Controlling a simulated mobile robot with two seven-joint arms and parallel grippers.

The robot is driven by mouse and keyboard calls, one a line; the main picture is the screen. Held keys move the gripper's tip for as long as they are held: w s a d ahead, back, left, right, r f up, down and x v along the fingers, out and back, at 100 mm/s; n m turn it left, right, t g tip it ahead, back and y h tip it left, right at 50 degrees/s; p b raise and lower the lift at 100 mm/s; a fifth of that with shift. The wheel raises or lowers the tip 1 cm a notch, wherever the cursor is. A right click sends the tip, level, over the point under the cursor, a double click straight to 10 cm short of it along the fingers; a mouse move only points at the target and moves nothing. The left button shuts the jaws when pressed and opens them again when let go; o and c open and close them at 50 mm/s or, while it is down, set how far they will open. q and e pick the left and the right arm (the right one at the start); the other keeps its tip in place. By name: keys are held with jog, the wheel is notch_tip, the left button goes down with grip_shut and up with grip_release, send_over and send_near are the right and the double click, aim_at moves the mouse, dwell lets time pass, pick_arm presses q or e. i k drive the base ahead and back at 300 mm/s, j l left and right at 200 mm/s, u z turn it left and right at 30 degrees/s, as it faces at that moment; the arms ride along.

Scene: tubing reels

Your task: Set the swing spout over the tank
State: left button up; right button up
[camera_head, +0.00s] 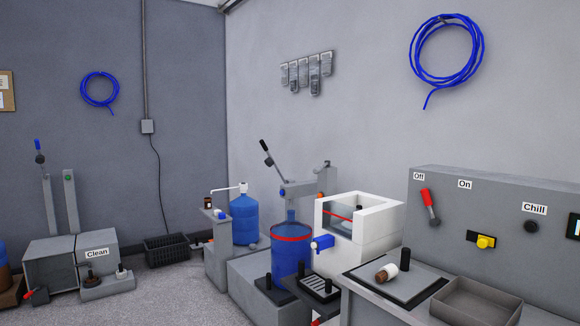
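An open-topped white tank (378,246) stands right of centre, with a red line across its clear window and a blue tap (322,243) on its front left. A white spout (232,188) sits on top of a blue water bottle (244,220) and points left, away from the white tank. A grey arm (300,188) reaches over a blue vessel with a red band (291,255), just left of the white tank. I cannot tell which of these two is the swing spout. Neither of my grippers is in view.
A grey panel (490,205) with a red lever (427,198) and yellow switch (485,242) stands at right. A small brown-and-white bottle (387,273) lies on the bench near an empty grey tray (475,302). Open floor (175,290) lies left of centre.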

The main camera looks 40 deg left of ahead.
aim_at(317, 170)
jog(key=u, duration=1.25)
jog(key=z, duration=0.6)
jog(key=i+j+z, duration=0.2)
jog(key=z, duration=0.15)
jog(key=i+j+z, duration=0.1)
jog(key=j+z, duration=0.25)
jog(key=i+j+z, duration=0.2)
jog(key=j, duration=0.3)
jog(key=j+z, duration=0.2)
jog(key=j, duration=0.3)
jog(key=i+j+z, duration=0.2)
jog(key=j, duration=0.35)
jog(key=j+z, duration=0.1)
jog(key=j, duration=1.45)
